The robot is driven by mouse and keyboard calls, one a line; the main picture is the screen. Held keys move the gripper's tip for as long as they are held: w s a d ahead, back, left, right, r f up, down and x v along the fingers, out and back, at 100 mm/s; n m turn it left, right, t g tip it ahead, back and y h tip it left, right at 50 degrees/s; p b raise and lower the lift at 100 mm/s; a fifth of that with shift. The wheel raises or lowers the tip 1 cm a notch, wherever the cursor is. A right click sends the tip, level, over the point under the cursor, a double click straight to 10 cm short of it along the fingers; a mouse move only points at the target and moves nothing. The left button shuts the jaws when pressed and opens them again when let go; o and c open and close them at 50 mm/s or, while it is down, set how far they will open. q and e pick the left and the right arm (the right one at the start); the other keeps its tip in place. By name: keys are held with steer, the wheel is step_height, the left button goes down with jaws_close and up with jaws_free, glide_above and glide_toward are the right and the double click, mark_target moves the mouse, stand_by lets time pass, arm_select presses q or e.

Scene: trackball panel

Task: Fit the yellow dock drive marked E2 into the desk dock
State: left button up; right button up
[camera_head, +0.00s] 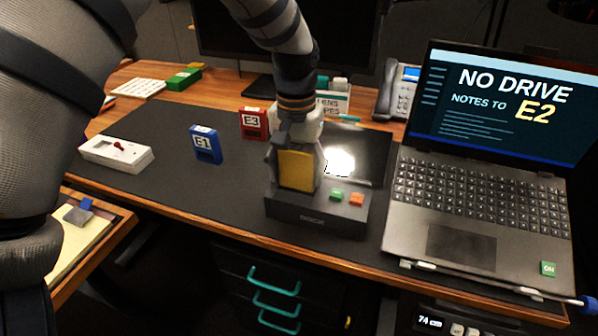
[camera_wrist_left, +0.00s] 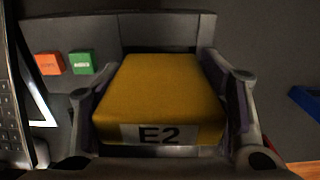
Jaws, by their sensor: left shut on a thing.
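The yellow dock drive (camera_head: 296,171) is upright between the fingers of my left gripper (camera_head: 297,160). The wrist view shows the label E2 on the yellow drive (camera_wrist_left: 158,90), with a finger of my left gripper (camera_wrist_left: 163,98) shut against each side. The dark desk dock (camera_head: 318,220), marked DOCK, stands near the desk's front edge. The drive is over the dock's left part, its lower end at the dock's top; whether it sits in the slot I cannot tell. The dock (camera_wrist_left: 125,28) also shows behind the drive in the wrist view. My right gripper is not in view.
A blue G1 drive (camera_head: 205,145) and red E3 drive (camera_head: 253,123) stand left of the dock. A white box (camera_head: 116,154) is farther left. The laptop (camera_head: 480,190) at right reads "NO DRIVE". Green (camera_head: 336,195) and orange (camera_head: 357,199) buttons are on the dock.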

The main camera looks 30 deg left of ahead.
arm_select(q)
steer(key=shift+s+d, duration=0.2)
steer(key=shift+s, duration=0.35)
steer(key=shift+r, duration=0.15)
steer(key=o, duration=1.2)
steer(key=shift+w, duration=0.3)
steer(key=shift+o, duration=1)
steer(key=shift+w, duration=0.15)
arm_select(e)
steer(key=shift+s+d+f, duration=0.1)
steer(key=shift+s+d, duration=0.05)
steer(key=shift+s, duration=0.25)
arm_select(q)
steer(key=shift+r, duration=0.15)
step_height(320, 180, up, 12)
steer(key=shift+a+f+p, duration=0.1)
steer(key=shift+f+p, duration=0.1)
steer(key=shift+p, duration=0.25)
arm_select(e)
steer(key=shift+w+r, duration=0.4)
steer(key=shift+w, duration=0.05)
